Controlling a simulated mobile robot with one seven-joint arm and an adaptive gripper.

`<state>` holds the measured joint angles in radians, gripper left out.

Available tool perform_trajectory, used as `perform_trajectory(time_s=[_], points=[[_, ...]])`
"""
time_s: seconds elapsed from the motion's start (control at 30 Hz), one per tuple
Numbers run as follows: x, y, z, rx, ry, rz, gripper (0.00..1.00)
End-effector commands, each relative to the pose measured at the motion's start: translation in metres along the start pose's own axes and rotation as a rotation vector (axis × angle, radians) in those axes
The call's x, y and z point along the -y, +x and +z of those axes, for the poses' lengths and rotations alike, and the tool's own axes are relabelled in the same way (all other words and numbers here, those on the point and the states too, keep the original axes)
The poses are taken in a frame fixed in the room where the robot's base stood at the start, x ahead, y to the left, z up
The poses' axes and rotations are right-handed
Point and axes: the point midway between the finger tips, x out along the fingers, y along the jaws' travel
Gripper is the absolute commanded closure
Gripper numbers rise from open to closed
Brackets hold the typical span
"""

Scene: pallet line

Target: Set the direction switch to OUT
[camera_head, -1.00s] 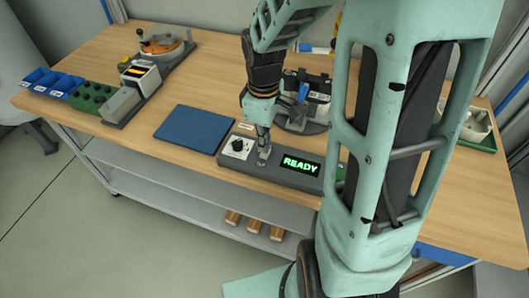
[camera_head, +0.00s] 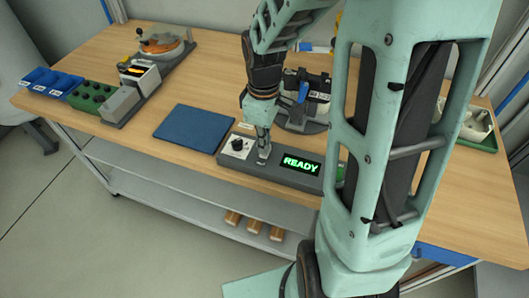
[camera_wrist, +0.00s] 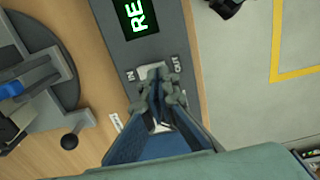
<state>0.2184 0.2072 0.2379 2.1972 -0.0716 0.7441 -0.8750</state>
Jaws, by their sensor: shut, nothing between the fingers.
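The grey control panel (camera_head: 222,161) lies along the front edge of the wooden table. It carries a lit display reading READY (camera_head: 301,164) and a black rotary knob on a white plate (camera_head: 237,144). In the wrist view the direction switch plate (camera_wrist: 150,72) has IN printed on the left and OUT on the right. My gripper (camera_head: 263,157) is shut and empty, pointing down at the panel between knob and display. In the wrist view its fingertips (camera_wrist: 158,74) are over the switch plate and hide the lever, so its position and any contact cannot be told.
A blue mat (camera_head: 194,128) lies left of the panel. A round-based fixture (camera_head: 304,120) stands close behind it. Blue and green bins (camera_head: 90,96) and a disc device (camera_head: 163,43) are at the left. Bare tabletop lies behind the mat.

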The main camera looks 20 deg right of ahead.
Motion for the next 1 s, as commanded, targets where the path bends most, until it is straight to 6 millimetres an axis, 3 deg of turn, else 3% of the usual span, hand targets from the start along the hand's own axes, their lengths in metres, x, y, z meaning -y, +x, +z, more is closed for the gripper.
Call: perform_trajectory(time_s=[1.0], points=[[0.0,0.016,0.0,0.0,0.0,0.0,1.0]])
